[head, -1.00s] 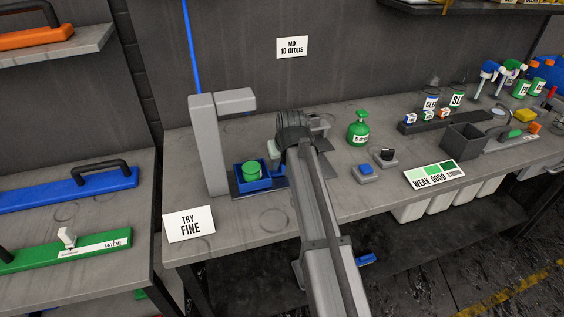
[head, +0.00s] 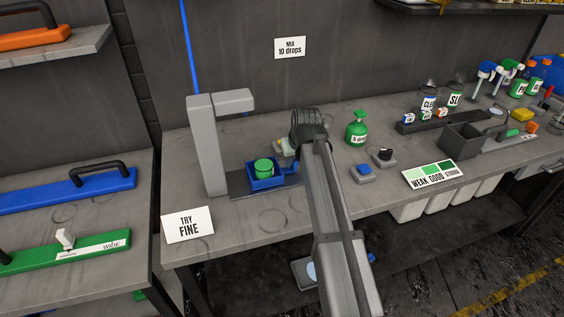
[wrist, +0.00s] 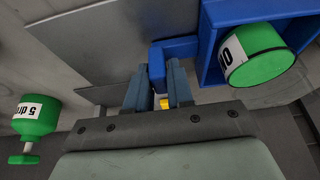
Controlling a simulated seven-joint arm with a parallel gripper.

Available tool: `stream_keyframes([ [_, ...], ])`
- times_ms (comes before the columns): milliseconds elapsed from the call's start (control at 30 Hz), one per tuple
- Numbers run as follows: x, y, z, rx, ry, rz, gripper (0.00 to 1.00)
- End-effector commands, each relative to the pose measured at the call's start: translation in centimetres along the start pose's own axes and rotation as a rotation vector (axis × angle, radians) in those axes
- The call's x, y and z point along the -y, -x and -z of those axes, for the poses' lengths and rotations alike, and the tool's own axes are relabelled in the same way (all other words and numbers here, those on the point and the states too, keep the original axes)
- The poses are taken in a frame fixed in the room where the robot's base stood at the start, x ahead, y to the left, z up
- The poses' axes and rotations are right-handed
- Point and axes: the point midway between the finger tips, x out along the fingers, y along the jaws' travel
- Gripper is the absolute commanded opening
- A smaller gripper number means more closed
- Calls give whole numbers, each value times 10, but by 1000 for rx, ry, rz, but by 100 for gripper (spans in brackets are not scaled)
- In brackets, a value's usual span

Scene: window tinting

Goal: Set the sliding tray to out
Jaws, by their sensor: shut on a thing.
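The sliding tray (head: 268,184) is a blue open box on a dark flat rail plate (head: 236,184). A green round container (head: 263,166) sits inside it. In the wrist view the tray (wrist: 212,45) is at the upper right, with the labelled green container (wrist: 258,62) in it. A blue handle (wrist: 157,66) reaches from the tray's side to between my fingers. My gripper (wrist: 157,84) is shut on this handle. In the head view my arm and wrist stand just right of the tray, and the fingertips are mostly hidden.
A grey upright with an overhanging arm (head: 207,145) stands left of the tray. A green bottle (head: 356,128), a blue button (head: 364,169) and a black knob (head: 385,154) are right of my arm. A "TRY FINE" sign (head: 188,225) is at front left.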

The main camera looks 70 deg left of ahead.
Motion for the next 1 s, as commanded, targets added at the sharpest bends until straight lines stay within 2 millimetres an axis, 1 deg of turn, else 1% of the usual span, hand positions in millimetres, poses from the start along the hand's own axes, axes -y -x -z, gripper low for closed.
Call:
stream_keyframes([
  [33,-16,0,2,2,-4,-3,0],
  [100,-33,-1,2,2,-3,-3,0],
  [200,-55,-1,2,2,-3,-3,0],
  [300,-73,-1,2,2,-2,-2,0],
  [400,-82,0,1,2,-1,-2,0],
  [500,-87,0,1,2,0,-2,0],
  [767,-89,0,0,1,0,-7,0],
  [800,-90,0,0,1,0,-8,24],
  [1000,-89,0,0,1,0,-6,43],
])
